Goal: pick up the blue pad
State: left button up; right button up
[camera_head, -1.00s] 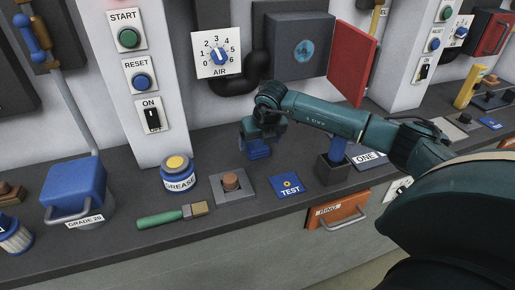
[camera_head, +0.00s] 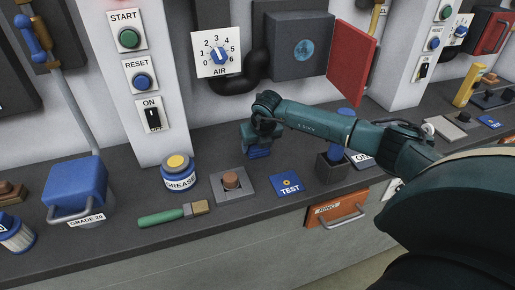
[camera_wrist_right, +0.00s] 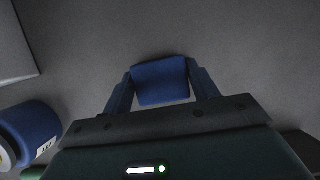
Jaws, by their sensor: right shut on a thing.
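The blue pad (camera_wrist_right: 160,81) is a small rounded block between the two fingers of my right gripper (camera_wrist_right: 162,90) in the right wrist view. The fingers are shut on its two sides. In the head view, my right gripper (camera_head: 257,146) points down at the back of the counter, with the blue pad (camera_head: 258,153) showing at its lower end. I cannot tell whether the pad touches the counter. My left gripper is in neither view.
On the dark counter (camera_head: 120,262) stand a grease jar (camera_head: 180,182), a brown button on a grey plate (camera_head: 232,181), a blue TEST card (camera_head: 287,184) and a green-handled brush (camera_head: 172,214). A blue-lidded bucket (camera_head: 75,182) is at left. A red panel door (camera_head: 350,62) hangs open behind.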

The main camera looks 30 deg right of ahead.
jog(key=shift+c, duration=1.3)
